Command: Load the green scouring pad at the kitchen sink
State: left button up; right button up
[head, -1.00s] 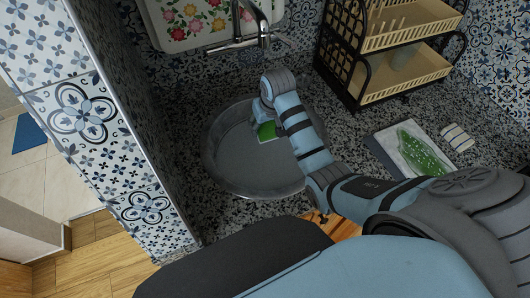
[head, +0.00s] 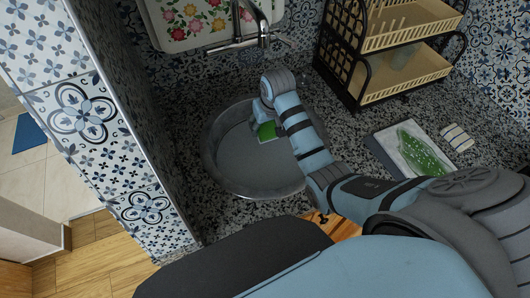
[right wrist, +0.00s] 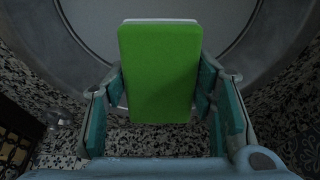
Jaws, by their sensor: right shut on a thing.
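The green scouring pad (head: 266,131) is over the round grey sink (head: 230,172), in its upper right part. My right gripper (head: 261,113) reaches in over the sink and holds the pad. In the right wrist view the pad (right wrist: 159,72) fills the middle, with its flat green face toward the camera. The two fingers stand on its left and right sides. A thin pale edge shows behind the pad. I cannot tell how high it is above the sink bottom. My left gripper is not in view.
The faucet (head: 240,43) stands behind the sink, with a flowered tray (head: 190,20) beyond it. A black rack with cream trays (head: 405,75) stands at the back right. A white board with a green leaf shape (head: 412,150) and a striped item (head: 457,137) lie on the right counter.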

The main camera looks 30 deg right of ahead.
aim_at(265, 124)
dwell(0.3)
jog(key=shift+r, duration=2.05)
